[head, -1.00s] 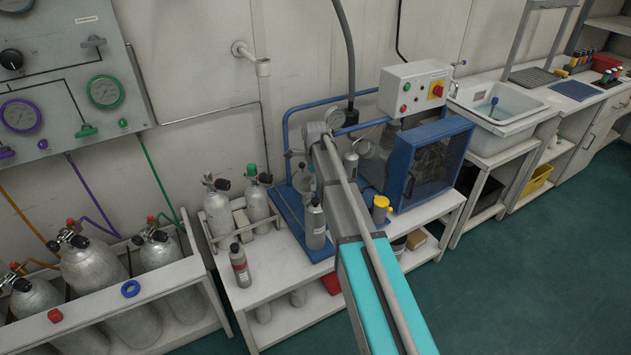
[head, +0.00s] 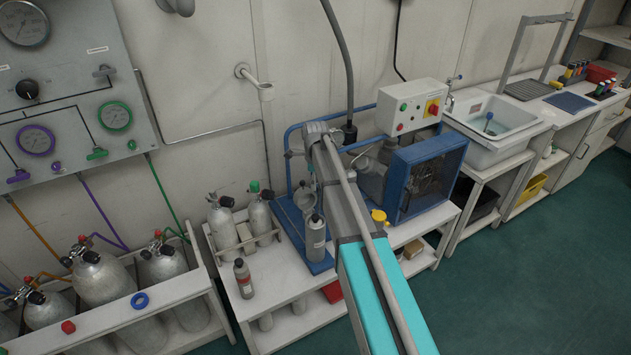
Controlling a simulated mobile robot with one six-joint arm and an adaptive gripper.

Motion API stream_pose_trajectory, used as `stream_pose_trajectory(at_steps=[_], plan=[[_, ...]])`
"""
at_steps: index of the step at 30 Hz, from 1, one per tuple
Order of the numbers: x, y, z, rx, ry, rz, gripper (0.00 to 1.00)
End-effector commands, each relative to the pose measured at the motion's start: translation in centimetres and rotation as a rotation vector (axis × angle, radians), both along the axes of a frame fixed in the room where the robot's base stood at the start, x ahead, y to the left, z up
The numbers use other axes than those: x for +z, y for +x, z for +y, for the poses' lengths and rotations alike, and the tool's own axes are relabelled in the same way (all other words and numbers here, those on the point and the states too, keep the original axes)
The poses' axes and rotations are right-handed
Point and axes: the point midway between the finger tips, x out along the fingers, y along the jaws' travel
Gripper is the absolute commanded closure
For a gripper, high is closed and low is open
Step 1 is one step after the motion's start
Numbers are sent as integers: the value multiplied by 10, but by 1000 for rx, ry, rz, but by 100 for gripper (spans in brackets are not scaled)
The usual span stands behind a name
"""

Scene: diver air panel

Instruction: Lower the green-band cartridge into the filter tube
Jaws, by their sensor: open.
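My arm crosses the middle of the head view from the lower right up to a grey joint over the blue compressor frame. My gripper's fingers cannot be made out; the arm hides what lies behind it. A yellow-topped part (head: 379,216) shows right of the arm, partly hidden. No green-band cartridge can be made out.
A blue caged compressor (head: 428,177) stands right of my arm. A rack of large cylinders (head: 98,278) is at left. The green floor (head: 540,280) at right is clear.

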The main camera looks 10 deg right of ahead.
Motion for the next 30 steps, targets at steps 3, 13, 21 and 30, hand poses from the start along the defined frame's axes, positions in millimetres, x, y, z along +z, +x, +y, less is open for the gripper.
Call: stream_pose_trajectory(at_steps=[3, 13, 21, 30], plan=[[15, 0, 0, 0, 0, 0, 17], [42, 0, 0, 0, 0, 0, 17], [56, 0, 0, 0, 0, 0, 17], [58, 0, 0, 0, 0, 0, 17]])
